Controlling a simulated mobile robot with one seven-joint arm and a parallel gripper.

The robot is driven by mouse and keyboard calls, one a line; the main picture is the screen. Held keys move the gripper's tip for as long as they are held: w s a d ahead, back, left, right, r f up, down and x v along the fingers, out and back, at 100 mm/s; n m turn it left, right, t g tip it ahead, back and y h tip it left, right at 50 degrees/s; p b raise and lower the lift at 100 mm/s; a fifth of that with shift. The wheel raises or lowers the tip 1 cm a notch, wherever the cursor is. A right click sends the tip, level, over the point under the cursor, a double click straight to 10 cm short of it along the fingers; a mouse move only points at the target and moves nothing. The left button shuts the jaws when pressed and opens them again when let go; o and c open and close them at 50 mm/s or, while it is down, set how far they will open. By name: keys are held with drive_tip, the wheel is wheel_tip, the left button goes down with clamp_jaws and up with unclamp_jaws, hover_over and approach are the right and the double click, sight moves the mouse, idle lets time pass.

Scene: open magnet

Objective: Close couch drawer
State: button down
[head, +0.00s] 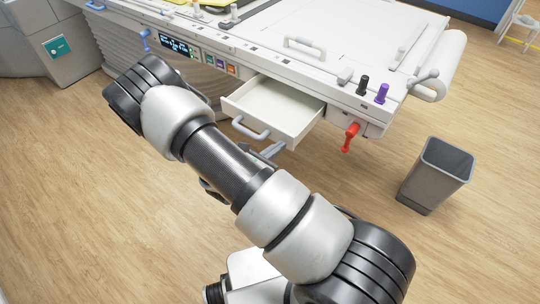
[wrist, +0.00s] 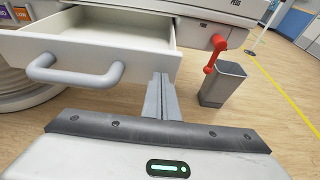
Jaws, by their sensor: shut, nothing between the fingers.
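The couch drawer (head: 275,108) is white and stands pulled out from the side of the white couch (head: 285,45). It looks empty, and its front has a grey bar handle (head: 250,129). In the wrist view the open drawer (wrist: 120,55) fills the upper left, with its handle (wrist: 75,76) facing me. My gripper (wrist: 160,82) is shut and empty. In the wrist view its fingers are right of the handle, near the right end of the drawer front; I cannot tell whether they touch it. In the head view my gripper (head: 272,150) is partly hidden by my arm.
A red lever (head: 350,136) hangs from the couch right of the drawer. A grey waste bin (head: 436,175) stands on the floor further right. A control panel with a display (head: 180,47) is left of the drawer. The wooden floor in front is mostly clear.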

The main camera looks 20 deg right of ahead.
drive_tip(key=shift+w+d, duration=0.2)
drive_tip(key=shift+d, duration=0.05)
drive_tip(key=b, duration=0.4)
approach(312, 110)
drive_tip(key=d, duration=0.5)
drive_tip(key=shift+w+r, duration=0.35)
drive_tip(key=shift+r, duration=0.05)
drive_tip(key=shift+w+d+r, duration=0.25)
drive_tip(key=shift+d, duration=0.1)
drive_tip(key=shift+a, duration=0.1)
